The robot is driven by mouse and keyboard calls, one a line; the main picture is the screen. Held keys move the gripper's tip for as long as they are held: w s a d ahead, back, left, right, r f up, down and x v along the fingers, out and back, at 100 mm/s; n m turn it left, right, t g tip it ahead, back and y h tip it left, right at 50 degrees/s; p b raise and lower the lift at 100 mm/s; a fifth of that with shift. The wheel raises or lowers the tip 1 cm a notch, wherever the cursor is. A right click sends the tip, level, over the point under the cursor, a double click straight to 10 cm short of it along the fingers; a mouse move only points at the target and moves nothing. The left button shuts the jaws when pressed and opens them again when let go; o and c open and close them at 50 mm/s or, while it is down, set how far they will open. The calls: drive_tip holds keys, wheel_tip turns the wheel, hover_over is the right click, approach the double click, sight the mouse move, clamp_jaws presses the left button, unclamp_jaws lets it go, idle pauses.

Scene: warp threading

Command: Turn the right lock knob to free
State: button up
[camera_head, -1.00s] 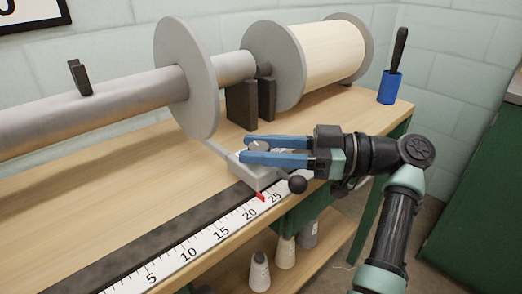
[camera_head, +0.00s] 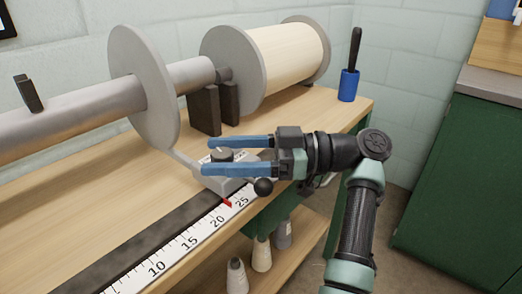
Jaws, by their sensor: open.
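The lock knob (camera_head: 222,155) is a small dark round knob with a pale mark, on top of a grey carriage (camera_head: 222,184) at the ruler. My gripper (camera_head: 207,156) reaches in from the right with two blue fingers. It is open, one finger on the far side of the knob and one on the near side. A gap shows between the far finger and the knob; I cannot tell whether the near finger touches it. The near finger hides part of the carriage and of the knob's label. A black ball handle (camera_head: 263,186) sticks out below the gripper.
A grey drum with a flange (camera_head: 143,90) stands left of the gripper. Dark supports (camera_head: 204,110) and a cream thread spool (camera_head: 285,60) are behind. A blue cup (camera_head: 348,86) stands at the bench's right end. The ruler (camera_head: 185,246) runs along the bench front.

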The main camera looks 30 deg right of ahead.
drive_tip(key=p+v, duration=0.1)
drive_tip(key=v, duration=1.2)
drive_tip(key=shift+p, duration=0.4)
drive_tip(key=shift+a, duration=0.1)
